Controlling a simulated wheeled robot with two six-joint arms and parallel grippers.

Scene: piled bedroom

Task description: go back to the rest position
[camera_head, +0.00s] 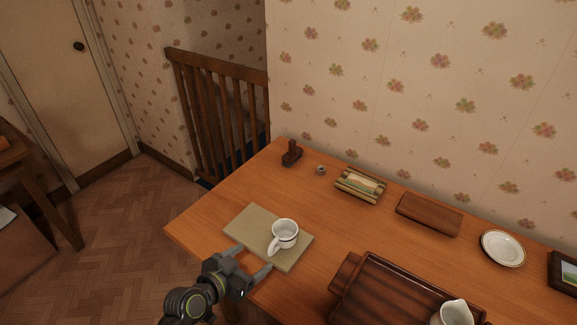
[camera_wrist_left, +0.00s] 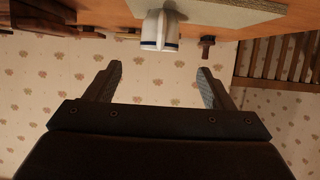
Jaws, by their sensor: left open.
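My left gripper (camera_head: 254,261) is open and empty at the near edge of the wooden table, in front of a white mug. The mug (camera_head: 286,233) stands upright on a flat beige board (camera_head: 246,222), its handle toward my gripper. In the left wrist view, the open fingers (camera_wrist_left: 160,84) point toward the mug (camera_wrist_left: 160,30), which appears upside down beyond them. I see a gap between the fingertips and the mug. My right gripper is not in view.
On the table (camera_head: 205,226) are a brown tray (camera_head: 393,290) with a white jug (camera_head: 455,313), a small brown stand (camera_head: 291,153), a box (camera_head: 360,184), a brown slab (camera_head: 429,214), a saucer (camera_head: 502,248) and a picture frame (camera_head: 565,273). The table's left corner is clear.

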